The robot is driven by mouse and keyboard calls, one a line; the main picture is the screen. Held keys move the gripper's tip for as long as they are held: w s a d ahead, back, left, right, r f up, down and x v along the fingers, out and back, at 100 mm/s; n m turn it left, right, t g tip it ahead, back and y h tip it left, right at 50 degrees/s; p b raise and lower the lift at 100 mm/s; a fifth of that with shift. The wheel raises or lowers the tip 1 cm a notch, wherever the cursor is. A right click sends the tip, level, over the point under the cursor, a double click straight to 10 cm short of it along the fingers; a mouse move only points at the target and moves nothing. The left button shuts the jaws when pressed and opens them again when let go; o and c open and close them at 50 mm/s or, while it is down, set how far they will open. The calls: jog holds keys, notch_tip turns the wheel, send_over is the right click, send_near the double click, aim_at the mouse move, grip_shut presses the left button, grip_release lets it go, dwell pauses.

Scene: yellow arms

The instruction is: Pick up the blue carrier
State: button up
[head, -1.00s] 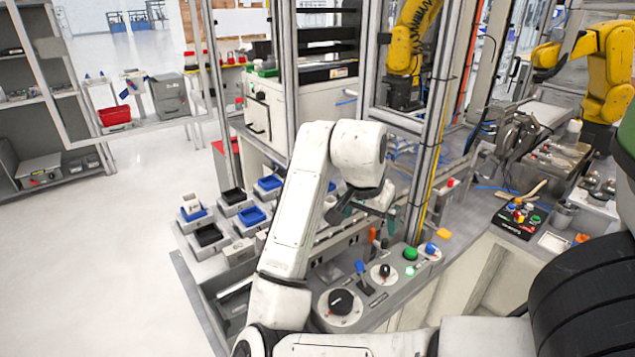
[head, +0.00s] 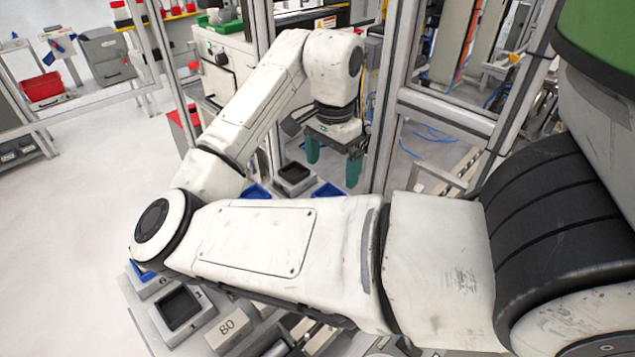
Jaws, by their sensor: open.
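My gripper (head: 332,172) has two green fingers pointing down, spread apart, with nothing seen between them. A blue carrier (head: 327,190) shows just below the fingers, partly hidden by my forearm. A second blue carrier (head: 255,192) lies to the left of the gripper, partly covered by my arm. A third blue carrier (head: 141,271) shows at the lower left, mostly hidden behind my elbow. The gap in height between the fingers and the nearest blue carrier is hard to tell.
A black carrier (head: 294,177) sits between the two upper blue ones, and another black carrier (head: 180,307) is at the lower left. A metal frame post (head: 383,130) stands close to the right of my gripper. My arm hides much of the station.

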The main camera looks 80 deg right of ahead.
jog(key=f, duration=0.5)
jog(key=shift+w+d+f, duration=0.2)
jog(key=shift+w+d, duration=0.1)
jog(key=shift+d, duration=0.05)
jog(key=shift+w+a+f, duration=0.1)
jog(key=shift+f, duration=2.6)
jog(key=c, duration=1.3)
